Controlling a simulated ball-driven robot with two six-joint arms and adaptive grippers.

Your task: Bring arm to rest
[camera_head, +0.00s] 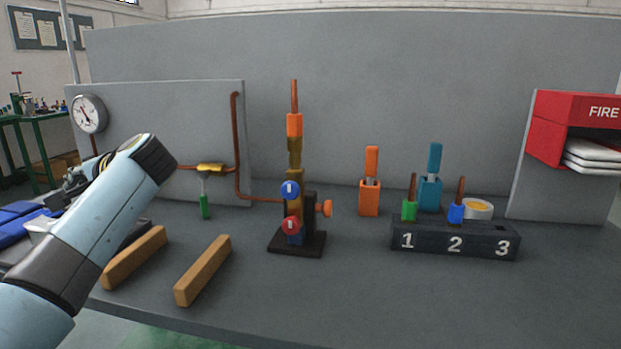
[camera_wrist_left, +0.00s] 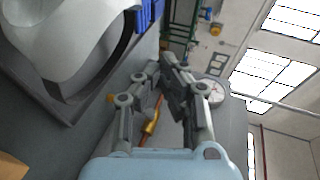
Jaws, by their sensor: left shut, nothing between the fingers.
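My left arm (camera_head: 92,226), light blue with a dark wrist, reaches in from the lower left above the left end of the grey bench. My right gripper is not in view.
Two wooden bars (camera_head: 203,270) lie front left. A burner (camera_head: 294,215) stands mid-bench, with orange (camera_head: 369,198) and teal (camera_head: 430,195) lighters right of it. A numbered rack (camera_head: 455,240) and a red fire cabinet (camera_head: 545,125) are at right. Bench front centre is clear.

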